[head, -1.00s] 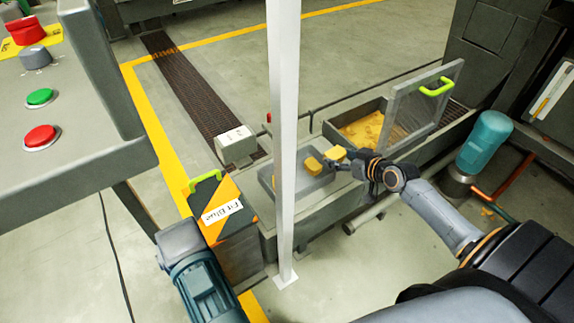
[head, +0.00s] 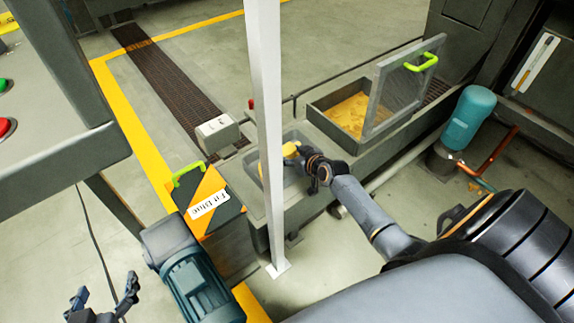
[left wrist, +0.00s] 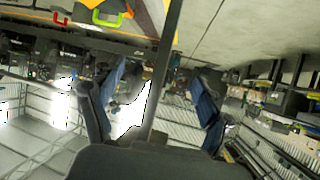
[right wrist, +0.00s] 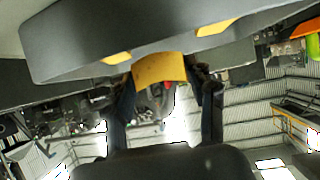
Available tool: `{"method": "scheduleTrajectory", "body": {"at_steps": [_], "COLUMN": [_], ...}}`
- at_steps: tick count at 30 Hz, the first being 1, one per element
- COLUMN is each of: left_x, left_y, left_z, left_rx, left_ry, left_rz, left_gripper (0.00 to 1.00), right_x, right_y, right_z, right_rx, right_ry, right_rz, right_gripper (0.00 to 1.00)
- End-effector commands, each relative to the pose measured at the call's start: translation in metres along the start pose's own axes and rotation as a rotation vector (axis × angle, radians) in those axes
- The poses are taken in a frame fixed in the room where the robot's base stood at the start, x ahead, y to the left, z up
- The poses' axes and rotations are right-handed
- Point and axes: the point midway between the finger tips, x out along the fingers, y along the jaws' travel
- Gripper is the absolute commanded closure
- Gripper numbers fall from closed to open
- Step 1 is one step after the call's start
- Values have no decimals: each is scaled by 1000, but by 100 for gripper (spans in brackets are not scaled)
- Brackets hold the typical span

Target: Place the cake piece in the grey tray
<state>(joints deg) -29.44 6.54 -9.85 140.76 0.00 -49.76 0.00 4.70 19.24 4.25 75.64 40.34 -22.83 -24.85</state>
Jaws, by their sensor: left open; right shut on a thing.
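My right gripper (head: 300,154) is shut on a yellow cake piece (head: 291,148) at the grey tray (head: 293,180). The piece also shows between the fingers in the right wrist view (right wrist: 160,69), close to the tray's wall (right wrist: 90,52). I cannot tell whether the piece touches the tray. Other yellow pieces (right wrist: 217,26) show beyond the held one there. In the head view, a white post hides part of the tray. My left gripper (head: 105,291) is open and empty at the lower left, far from the tray.
The white post (head: 265,110) stands in front of the tray. A motor (head: 195,280) and striped box (head: 212,200) stand left. A teal motor (head: 468,118) stands right.

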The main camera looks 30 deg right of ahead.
Motion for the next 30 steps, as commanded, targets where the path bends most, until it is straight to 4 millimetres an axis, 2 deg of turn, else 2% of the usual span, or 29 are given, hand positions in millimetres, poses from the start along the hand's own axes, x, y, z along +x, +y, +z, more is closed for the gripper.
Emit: {"method": "scheduleTrajectory", "body": {"at_steps": [3, 10, 18, 21, 30], "left_x": [3, 4, -9, -15, -19], "left_y": [2, 5, 13, 15, 16], "left_z": [-16, -37, -94, -107, -113], "left_rx": [0, 0, -3, -5, -5], "left_ry": [85, 199, 517, 591, 625], "left_rz": [5, 12, 31, 35, 37], "left_gripper": [23, 23, 23, 23, 23], "right_x": [8, 16, 26, 28, 28], "right_y": [-5, -10, -9, -9, -9], "right_z": [5, 12, 32, 35, 35], "right_rx": [0, 0, 0, 0, 0], "right_ry": [1, -1, 0, 0, 0], "right_rz": [0, 0, 1, 2, 2], "right_gripper": [76, 76, 76, 76, 76]}}
